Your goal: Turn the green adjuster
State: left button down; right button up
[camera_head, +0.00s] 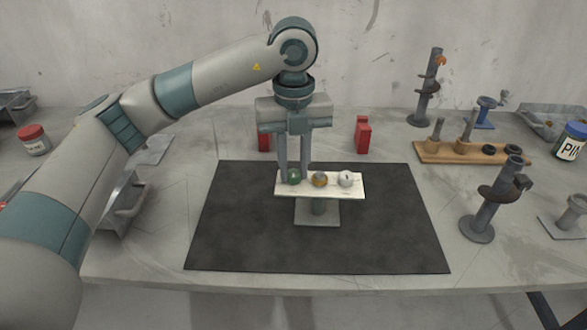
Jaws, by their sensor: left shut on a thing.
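The green adjuster (294,175) is a small round knob at the left end of a white plate (333,189). An amber knob (319,180) sits in the middle and a white knob (346,179) at the right. The plate rests on a short post above a pale square base (316,215). My left gripper (293,171) points straight down over the plate's left end, its fingers shut on the green adjuster. The fingers partly hide the adjuster. My right gripper is not in view.
The stand is on a black mat (400,235) with bare room around it. A red block (363,134) stands behind. At right are a wooden rack (440,156) and a grey auger stand (478,228). A red-lidded jar (33,140) is far left.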

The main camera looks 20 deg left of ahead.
aim_at(294, 172)
pick_arm(q)
jog(key=shift+r, duration=0.1)
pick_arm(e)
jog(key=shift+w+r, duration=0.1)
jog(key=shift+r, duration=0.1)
pick_arm(q)
jog(key=c, duration=1.5)
grip_release()
jog(key=shift+r, duration=8.65)
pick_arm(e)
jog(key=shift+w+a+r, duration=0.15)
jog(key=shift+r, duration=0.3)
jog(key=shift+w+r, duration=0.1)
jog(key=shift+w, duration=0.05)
